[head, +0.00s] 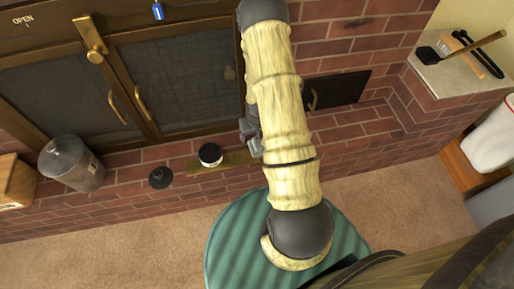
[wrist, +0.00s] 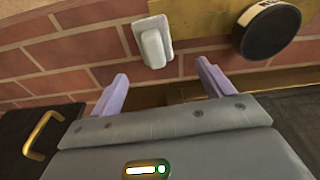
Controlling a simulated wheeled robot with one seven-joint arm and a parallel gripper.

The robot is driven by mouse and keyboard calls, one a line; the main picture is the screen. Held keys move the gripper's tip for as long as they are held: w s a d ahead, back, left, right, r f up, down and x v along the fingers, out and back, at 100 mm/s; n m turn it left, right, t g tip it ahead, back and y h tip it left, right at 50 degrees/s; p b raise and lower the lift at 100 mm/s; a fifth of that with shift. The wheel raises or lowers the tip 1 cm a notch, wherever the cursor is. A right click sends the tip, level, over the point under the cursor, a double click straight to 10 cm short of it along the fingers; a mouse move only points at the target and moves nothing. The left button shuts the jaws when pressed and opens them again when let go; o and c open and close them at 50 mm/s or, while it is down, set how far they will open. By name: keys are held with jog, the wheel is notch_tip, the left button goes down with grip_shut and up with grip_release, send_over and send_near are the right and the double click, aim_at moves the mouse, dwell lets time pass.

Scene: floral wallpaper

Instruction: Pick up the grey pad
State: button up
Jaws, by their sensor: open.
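A small pale grey block with a flat plate behind it (wrist: 153,45) lies on the brick surface in the wrist view; it looks like the grey pad. My gripper (wrist: 161,69) is open, with its two pale purple fingers apart and nothing between them. The block is just beyond the fingertips, roughly centred between them, and I see no contact. In the head view my arm covers this spot, and only a grey part of my gripper (head: 252,143) shows at its left side. I cannot make out the pad there.
A black round object (head: 161,178) and a glass canister (head: 72,164) are further left. Dark cabinet doors (head: 180,80) stand behind.

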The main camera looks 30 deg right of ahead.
jog(key=f, duration=0.4)
jog(key=shift+w+d+b, duration=0.1)
jog(key=shift+w+b, duration=0.2)
jog(key=shift+b, duration=0.1)
jog(key=f, duration=0.1)
jog(key=f+b, duration=0.1)
jog(key=f, duration=0.1)
jog(key=f+b, duration=0.1)
jog(key=f, duration=0.1)
jog(key=shift+d+f, duration=0.15)
jog(key=shift+d, duration=0.25)
jog(key=c, duration=1.1)
